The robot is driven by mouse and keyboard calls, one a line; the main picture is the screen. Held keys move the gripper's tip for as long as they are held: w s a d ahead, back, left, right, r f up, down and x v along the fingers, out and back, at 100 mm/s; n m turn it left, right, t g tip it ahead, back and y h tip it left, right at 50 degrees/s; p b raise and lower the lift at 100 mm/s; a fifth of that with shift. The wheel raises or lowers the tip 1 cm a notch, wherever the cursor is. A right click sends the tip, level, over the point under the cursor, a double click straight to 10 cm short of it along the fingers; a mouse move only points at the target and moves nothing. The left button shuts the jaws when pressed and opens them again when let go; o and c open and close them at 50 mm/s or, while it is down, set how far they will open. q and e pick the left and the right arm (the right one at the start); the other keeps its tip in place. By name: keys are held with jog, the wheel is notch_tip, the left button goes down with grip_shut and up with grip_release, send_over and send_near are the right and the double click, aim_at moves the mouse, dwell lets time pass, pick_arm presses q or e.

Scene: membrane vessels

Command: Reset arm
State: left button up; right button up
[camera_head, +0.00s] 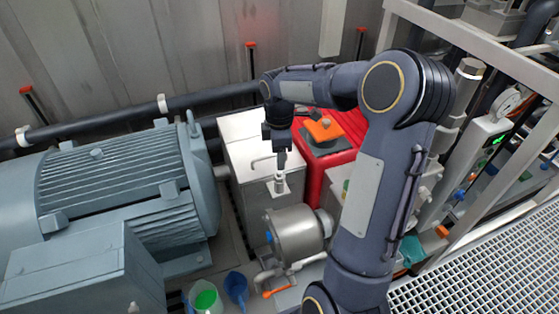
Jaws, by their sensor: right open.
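My right arm rises from the bottom right and bends at a large elbow. Its forearm reaches left and the wrist points down. My right gripper (281,160) hangs over the top of a pale metal box (240,130). It is open, but its fingertips are small and hard to make out. My left gripper and arm are not in view.
A grey-blue motor (120,190) fills the left. A red box (340,135) with an orange-topped part (324,129) stands behind my arm. A silver pump (297,233) sits below. Blue (236,286) and green-filled (205,299) jugs stand at the bottom. A metal frame and grating (480,275) are at right.

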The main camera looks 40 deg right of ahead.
jog(key=shift+r, duration=0.15)
dwell(0.4)
jog(key=s+a+r+m+t+y, duration=0.1)
jog(key=s+a+r+m+t, duration=0.2)
jog(key=s+a+r+m, duration=0.5)
jog(key=s+a+f+m+t+y, duration=0.2)
jog(key=s+a+m, duration=0.3)
jog(key=s+a, duration=0.4)
jog(key=s, duration=0.4)
jog(key=shift+t+y, duration=0.3)
jog(key=shift+y, duration=0.1)
jog(key=shift+f, duration=0.1)
